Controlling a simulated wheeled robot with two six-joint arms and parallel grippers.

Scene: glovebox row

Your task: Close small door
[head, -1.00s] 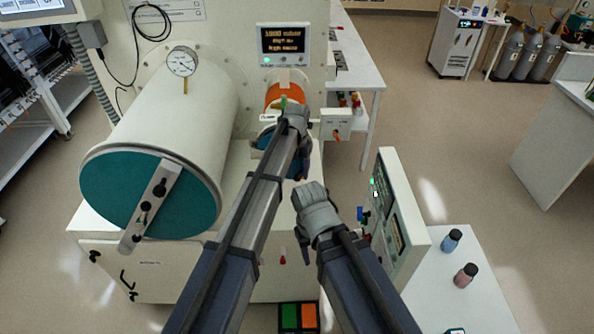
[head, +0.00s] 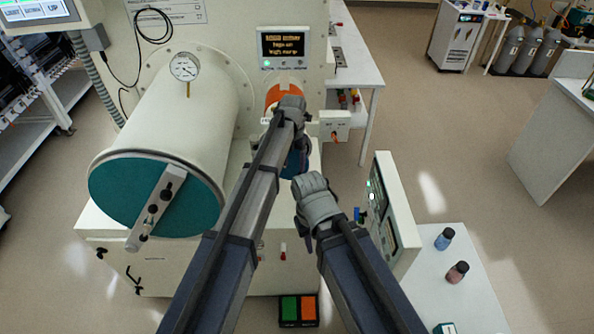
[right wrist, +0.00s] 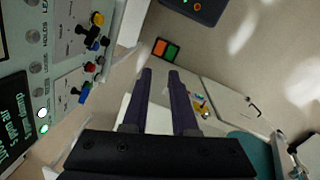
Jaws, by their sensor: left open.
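The small port is an orange cylinder (head: 284,92) on the white wall below the display, in the head view. A blue round part (head: 293,167), apparently its small door, shows beside my left forearm below the port; the arm hides most of it, so I cannot tell its angle. My left gripper (head: 291,108) is over the front of the orange port and hides its mouth. My right gripper (head: 315,198) is lower and to the right, apart from the port. In the right wrist view its fingers (right wrist: 160,76) are spread with nothing between them.
The large chamber with its teal door (head: 120,200) stands at left. A white control panel (head: 395,215) stands close to the right of my right gripper. Two bottles (head: 451,255) are on the white table. A green and orange pedal (head: 298,310) is on the floor.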

